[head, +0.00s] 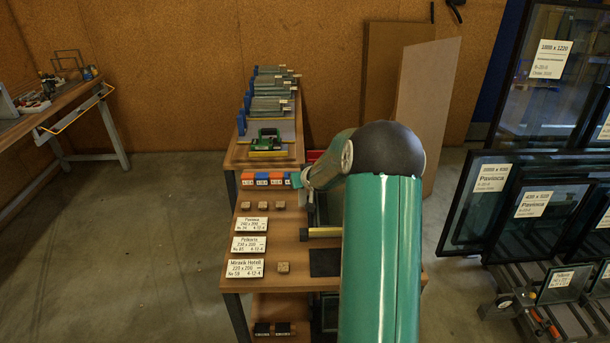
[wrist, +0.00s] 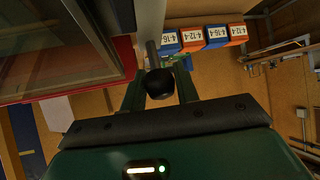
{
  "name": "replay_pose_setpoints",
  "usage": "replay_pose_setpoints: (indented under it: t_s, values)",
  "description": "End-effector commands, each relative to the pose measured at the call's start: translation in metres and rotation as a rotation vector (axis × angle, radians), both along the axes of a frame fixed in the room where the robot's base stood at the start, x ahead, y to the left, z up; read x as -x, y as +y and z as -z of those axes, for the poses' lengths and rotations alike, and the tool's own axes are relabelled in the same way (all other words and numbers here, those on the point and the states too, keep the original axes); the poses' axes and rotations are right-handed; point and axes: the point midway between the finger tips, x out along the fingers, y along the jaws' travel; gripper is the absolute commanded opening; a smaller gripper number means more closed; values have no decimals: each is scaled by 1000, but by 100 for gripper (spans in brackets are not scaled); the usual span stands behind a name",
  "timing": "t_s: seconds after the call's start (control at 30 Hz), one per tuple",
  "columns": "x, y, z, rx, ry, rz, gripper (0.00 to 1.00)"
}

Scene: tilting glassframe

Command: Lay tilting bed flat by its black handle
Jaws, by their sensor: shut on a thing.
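The black handle (wrist: 160,87) is a round knob on a short metal rod in the wrist view. My gripper (wrist: 158,94) has one green finger on each side of the knob and is shut on it. The rod runs up beside a pale grey edge (wrist: 150,22), which seems to belong to the tilting bed. A framed, glassy panel (wrist: 55,40) and a red surface (wrist: 122,58) fill the upper left of the wrist view. In the head view my green arm hides the handle and most of the bed, so its tilt cannot be told.
A wooden bench (head: 238,284) carries labelled cards (head: 249,244), small wooden blocks (head: 283,267) and a row of orange and blue tagged blocks (head: 264,179). Framed glass panes (head: 480,205) stand on a rack at right. The floor (head: 150,240) left of the bench is clear.

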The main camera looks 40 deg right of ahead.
Motion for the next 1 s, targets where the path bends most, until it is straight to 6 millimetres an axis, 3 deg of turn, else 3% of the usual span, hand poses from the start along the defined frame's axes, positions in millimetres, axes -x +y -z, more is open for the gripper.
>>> replay_pose_setpoints:
  t_s: [0.6,1.0]
  values:
    - [-13,0,40,1,-1,2,0]
    - [-16,-2,47,1,-1,2,0]
